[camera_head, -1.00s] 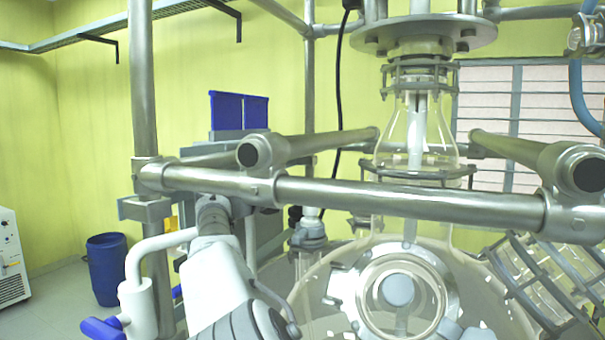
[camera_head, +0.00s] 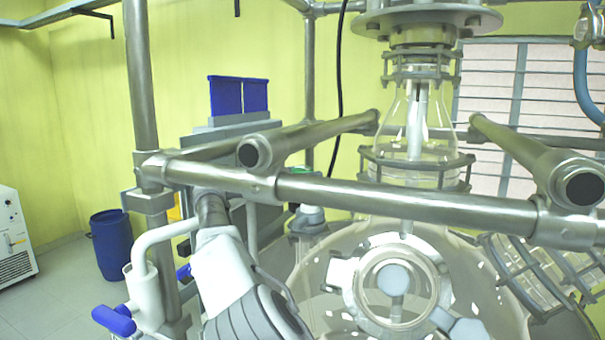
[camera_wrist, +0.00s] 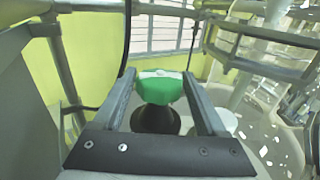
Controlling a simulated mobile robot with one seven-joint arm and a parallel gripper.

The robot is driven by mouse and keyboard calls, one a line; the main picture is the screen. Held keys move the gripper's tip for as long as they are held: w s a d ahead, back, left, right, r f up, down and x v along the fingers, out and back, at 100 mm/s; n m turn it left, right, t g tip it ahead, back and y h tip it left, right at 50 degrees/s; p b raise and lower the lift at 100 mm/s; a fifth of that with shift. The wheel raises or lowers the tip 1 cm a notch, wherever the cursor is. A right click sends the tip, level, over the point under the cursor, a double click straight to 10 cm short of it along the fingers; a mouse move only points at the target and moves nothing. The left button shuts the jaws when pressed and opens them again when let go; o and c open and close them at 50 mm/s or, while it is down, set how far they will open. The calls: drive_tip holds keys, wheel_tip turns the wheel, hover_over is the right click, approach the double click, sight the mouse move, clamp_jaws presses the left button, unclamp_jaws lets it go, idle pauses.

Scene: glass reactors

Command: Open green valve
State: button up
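The green valve handle (camera_wrist: 160,89) is in the middle of the wrist view, with a dark flared part (camera_wrist: 156,120) on its near side. My gripper (camera_wrist: 160,80) is open, one finger on each side of the handle. The right finger is very close to the handle's edge; I cannot tell if it touches. A narrow gap shows at the left finger.
A horizontal steel rail (camera_head: 400,205) crosses in front of the glass reactor vessel (camera_head: 470,265). A steel post (camera_head: 143,90) stands at left. A blue drum (camera_head: 111,245) stands on the floor. The wrist view shows frame bars (camera_wrist: 275,45) at right and a pipe (camera_wrist: 65,60) at left.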

drive_tip(key=c, duration=0.9)
drive_tip(key=shift+f+t+b, duration=0.2)
drive_tip(key=shift+t+b, duration=0.1)
drive_tip(key=shift+b, duration=0.75)
drive_tip(key=shift+n+y+b, duration=0.3)
drive_tip(key=shift+b, duration=0.15)
drive_tip(key=n+t+y+b, duration=0.2)
drive_tip(key=b, duration=0.4)
drive_tip(key=shift+d+b, duration=0.1)
drive_tip(key=shift+b, duration=0.25)
drive_tip(key=n+t+y+b, duration=0.1)
drive_tip(key=y+b, duration=0.1)
drive_tip(key=b, duration=0.1)
drive_tip(key=shift+t, duration=0.3)
drive_tip(key=shift+n+t+y+b, duration=0.4)
drive_tip(key=shift+n+y+b, duration=0.25)
drive_tip(key=shift+b, duration=0.35)
drive_tip(key=n+t+y+b, duration=0.1)
drive_tip(key=n+y+b, duration=0.1)
drive_tip(key=shift+d+y, duration=0.1)
drive_tip(key=shift+y, duration=0.25)
drive_tip(key=shift+r+n+t+y+b, duration=0.25)
drive_tip(key=shift+n+t+y+b, duration=0.2)
drive_tip(key=shift+n+y, duration=0.55)
drive_tip(key=shift+m, duration=0.25)
